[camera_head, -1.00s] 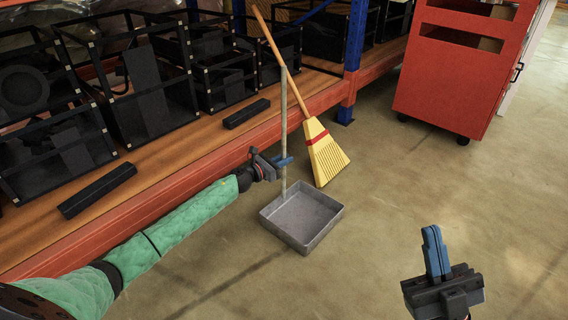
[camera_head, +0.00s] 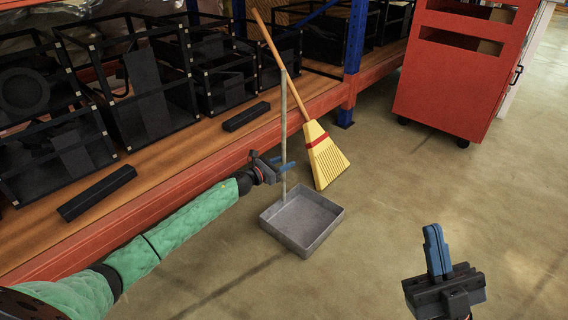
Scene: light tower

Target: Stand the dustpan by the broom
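The grey dustpan (camera_head: 302,221) rests on the floor with its long handle (camera_head: 283,120) upright. The broom (camera_head: 325,157), with yellow bristles and a wooden stick, leans against the shelf just behind and to the right of the dustpan handle. The dustpan handle crosses in front of the broom stick in view. My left gripper (camera_head: 282,163) is at the lower part of the handle, its blue fingers parted, one on each side of it. Whether a finger touches the handle is too small to tell. My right gripper (camera_head: 436,249) is empty at the lower right, its fingers together.
An orange-edged shelf (camera_head: 200,172) with black wire crates (camera_head: 145,90) runs along the left and back. A blue post (camera_head: 353,60) stands behind the broom. A red cabinet (camera_head: 460,85) on casters is at the upper right. The floor right of the dustpan is clear.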

